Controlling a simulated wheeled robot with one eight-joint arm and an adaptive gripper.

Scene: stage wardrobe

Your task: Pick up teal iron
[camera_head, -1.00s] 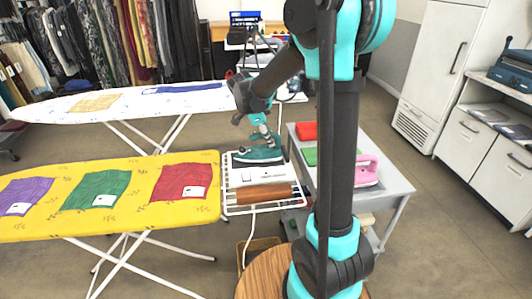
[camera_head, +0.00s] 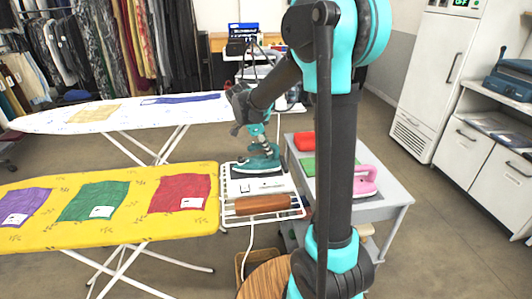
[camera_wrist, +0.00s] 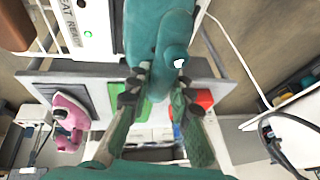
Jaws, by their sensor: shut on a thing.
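The teal iron (camera_head: 258,162) is at the far end of the white wire rack (camera_head: 225,207), beside the yellow ironing board. I cannot tell whether its sole touches the rack or hangs just above it. My gripper (camera_head: 258,143) comes down over the iron from above and is shut on its upper part. In the wrist view the teal iron (camera_wrist: 160,35) fills the top middle, with the fingers of my gripper (camera_wrist: 158,92) on both sides of it. The fingers hide part of the handle.
A brown roll (camera_head: 262,204) lies on the rack's near end. A grey cart (camera_head: 385,199) to the right carries a pink iron (camera_head: 366,181), a red block (camera_head: 304,141) and a green cloth (camera_head: 308,165). The yellow ironing board (camera_head: 130,230) and the white one (camera_head: 60,118) stand left.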

